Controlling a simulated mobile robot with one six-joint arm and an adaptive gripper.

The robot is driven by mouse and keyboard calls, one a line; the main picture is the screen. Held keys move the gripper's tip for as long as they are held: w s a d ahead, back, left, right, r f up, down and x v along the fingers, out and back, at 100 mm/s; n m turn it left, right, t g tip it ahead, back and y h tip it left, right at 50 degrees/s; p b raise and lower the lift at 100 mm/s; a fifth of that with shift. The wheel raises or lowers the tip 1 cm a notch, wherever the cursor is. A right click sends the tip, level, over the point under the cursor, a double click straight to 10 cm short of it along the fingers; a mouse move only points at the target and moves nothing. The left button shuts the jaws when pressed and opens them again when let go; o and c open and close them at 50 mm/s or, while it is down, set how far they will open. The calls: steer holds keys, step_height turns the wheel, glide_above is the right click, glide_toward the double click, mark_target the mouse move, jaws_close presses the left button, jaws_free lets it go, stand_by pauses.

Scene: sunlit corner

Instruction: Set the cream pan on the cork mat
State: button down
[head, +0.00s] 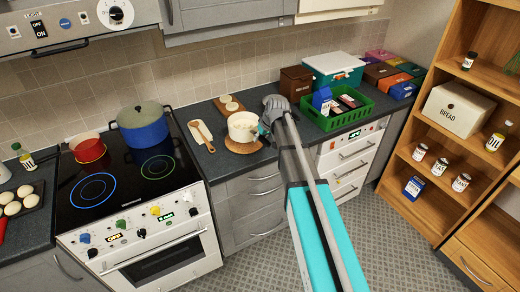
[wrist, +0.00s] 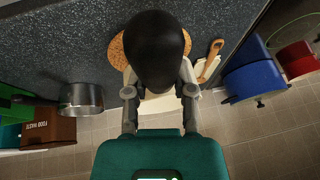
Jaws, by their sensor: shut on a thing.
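The cream pan (head: 242,128) is over the round cork mat (head: 243,147) on the dark counter, right of the stove. The mat shows around its lower edge; I cannot tell whether the pan touches it or hangs just above. My gripper (head: 268,122) is at the pan's right side, shut on it. In the wrist view my gripper (wrist: 158,88) has its fingers on either side of a large dark rounded part, probably the pan's handle. That part hides most of the pan and mat; the mat's edge (wrist: 116,52) shows at its left.
A wooden spoon rest (head: 201,135) lies left of the mat, and a board (head: 229,104) with round pieces lies behind. A green crate (head: 335,122) and brown bin (head: 296,82) stand right. A blue pot (head: 143,128) and red pot (head: 90,151) are on the stove. A metal pot (wrist: 81,97) is nearby.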

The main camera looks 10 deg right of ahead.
steer(key=shift+w+f, duration=0.4)
steer(key=shift+f, duration=0.1)
steer(key=shift+b, duration=0.35)
steer(key=shift+w+d+f+b, duration=0.1)
steer(key=shift+w+f+b, duration=0.3)
steer(key=shift+f+b, duration=0.15)
step_height(320, 180, down, 3)
steer(key=b, duration=0.2)
steer(key=shift+r+b, duration=0.1)
steer(key=shift+b, duration=0.25)
steer(key=shift+c, duration=2.3)
jaws_free()
steer(key=shift+s+r, duration=0.1)
steer(key=shift+r, duration=0.05)
